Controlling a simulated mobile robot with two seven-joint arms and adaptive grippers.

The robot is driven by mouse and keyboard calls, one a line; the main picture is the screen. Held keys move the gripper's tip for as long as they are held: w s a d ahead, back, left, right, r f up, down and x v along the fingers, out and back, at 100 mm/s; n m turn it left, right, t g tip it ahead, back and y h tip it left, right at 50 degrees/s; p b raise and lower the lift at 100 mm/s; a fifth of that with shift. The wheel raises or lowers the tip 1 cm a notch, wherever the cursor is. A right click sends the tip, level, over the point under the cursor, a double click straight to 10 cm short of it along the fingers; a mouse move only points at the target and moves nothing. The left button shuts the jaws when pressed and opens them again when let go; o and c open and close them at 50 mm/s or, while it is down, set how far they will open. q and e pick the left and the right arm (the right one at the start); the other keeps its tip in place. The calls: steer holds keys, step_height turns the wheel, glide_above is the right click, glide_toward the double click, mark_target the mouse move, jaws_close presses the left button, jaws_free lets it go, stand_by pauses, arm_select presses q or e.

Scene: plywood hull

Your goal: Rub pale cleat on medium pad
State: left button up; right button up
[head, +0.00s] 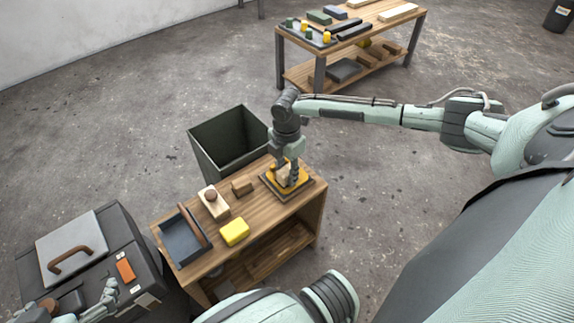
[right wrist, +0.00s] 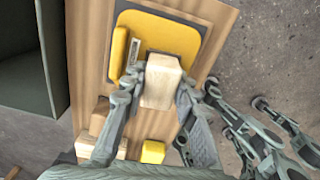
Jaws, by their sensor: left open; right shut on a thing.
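The pale cleat (right wrist: 160,82) is a light wooden block held between the fingers of my right gripper (right wrist: 157,100). In the head view my right gripper (head: 287,180) is over the right end of the wooden bench, shut on the cleat. The pad (right wrist: 165,32) is a yellow sheet on a dark backing; it also shows in the head view (head: 275,186), partly hidden by the gripper. The cleat is over the pad; I cannot tell if they touch. My left gripper (head: 82,306) is open and empty at the bottom left, near the dark case.
On the bench (head: 262,222) are a brown block (head: 242,187), a pale block with a brown knob (head: 214,204), a yellow block (head: 235,232) and a grey tray (head: 184,240). A dark bin (head: 228,140) stands behind. A dark case (head: 120,235) stands left. Another loaded bench (head: 350,50) is farther back.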

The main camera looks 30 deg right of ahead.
steer(key=shift+w+d+f, duration=0.1)
steer(key=shift+d, duration=1.4)
steer(key=shift+a+p, duration=0.9)
steer(key=shift+p, duration=0.05)
steer(key=shift+a, duration=0.9)
steer(key=shift+d, duration=1.8)
steer(key=shift+s+a, duration=0.2)
steer(key=shift+a, duration=1.6)
steer(key=shift+w+d, duration=0.15)
steer(key=shift+d, duration=1.7)
steer(key=shift+r, duration=0.2)
